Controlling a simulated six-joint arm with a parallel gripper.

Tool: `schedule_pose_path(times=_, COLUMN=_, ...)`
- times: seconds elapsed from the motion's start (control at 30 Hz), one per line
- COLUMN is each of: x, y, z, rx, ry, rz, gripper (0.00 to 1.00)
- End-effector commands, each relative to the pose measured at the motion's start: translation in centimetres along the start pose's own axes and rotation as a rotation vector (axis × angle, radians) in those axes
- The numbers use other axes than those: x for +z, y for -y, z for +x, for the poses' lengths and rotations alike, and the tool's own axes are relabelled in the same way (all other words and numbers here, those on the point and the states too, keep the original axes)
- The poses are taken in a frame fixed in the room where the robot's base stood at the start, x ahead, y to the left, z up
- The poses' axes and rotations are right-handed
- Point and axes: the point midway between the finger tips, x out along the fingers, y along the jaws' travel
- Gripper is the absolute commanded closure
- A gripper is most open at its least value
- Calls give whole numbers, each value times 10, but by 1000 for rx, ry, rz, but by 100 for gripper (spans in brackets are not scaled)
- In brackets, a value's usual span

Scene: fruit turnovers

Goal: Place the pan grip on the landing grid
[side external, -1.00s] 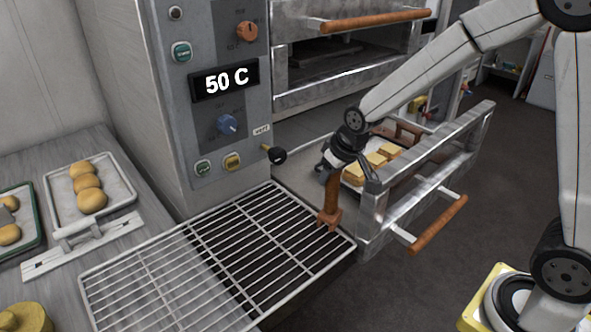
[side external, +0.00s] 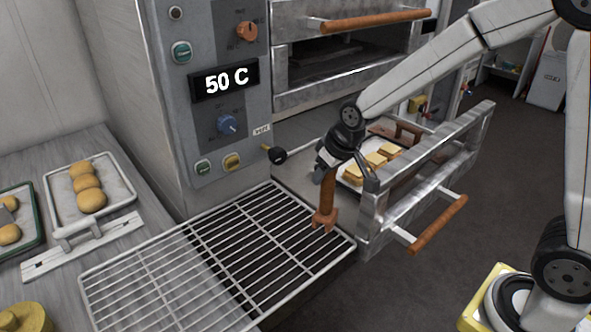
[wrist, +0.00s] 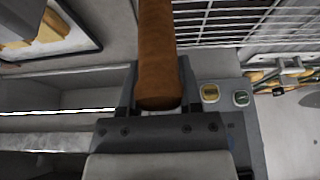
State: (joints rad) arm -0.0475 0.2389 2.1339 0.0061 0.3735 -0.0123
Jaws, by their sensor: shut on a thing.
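The pan grip (side external: 324,205) is a brown-orange tool with a forked lower end. My gripper (side external: 331,168) is shut on its upper part and holds it roughly upright. The grip's lower end shows over the right part of the landing grid (side external: 196,238), a wire rack. I cannot tell whether it touches the wires. In the wrist view the pan grip (wrist: 157,50) runs up from between the jaws of my gripper (wrist: 157,92), and the landing grid (wrist: 225,22) shows at upper right.
Right of the grid, the open oven door (side external: 425,175) has a brown handle (side external: 437,223). Behind it a tray of pastries (side external: 377,155) sits on the deck. The control panel (side external: 215,110) rises behind the grid. At left stand trays with buns (side external: 90,201). The grid itself is bare.

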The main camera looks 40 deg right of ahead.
Motion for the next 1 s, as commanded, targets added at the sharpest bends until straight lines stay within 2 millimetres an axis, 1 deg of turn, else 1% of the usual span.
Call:
schedule_pose_path(times=0.03, x=-2, y=10, z=-8, rx=-10, ry=-5, rz=-23, gripper=100)
schedule_pose_path(times=0.17, x=-4, y=38, z=-28, rx=-38, ry=-7, rz=-91, gripper=100)
schedule_pose_path(times=0.23, x=-3, y=56, z=-41, rx=-57, ry=-8, rz=-136, gripper=100)
schedule_pose_path(times=0.4, x=4, y=96, z=-74, rx=-102, ry=-7, rz=-245, gripper=100)
schedule_pose_path(times=0.53, x=11, y=120, z=-96, rx=-131, ry=-6, rz=-315, gripper=100)
schedule_pose_path(times=0.6, x=15, y=129, z=-105, rx=-144, ry=-6, rz=-343, gripper=100)
schedule_pose_path(times=0.73, x=19, y=139, z=-116, rx=-158, ry=-4, rz=-375, gripper=100)
schedule_pose_path(times=1.0, x=21, y=142, z=-118, rx=-162, ry=-1, rz=-385, gripper=100)
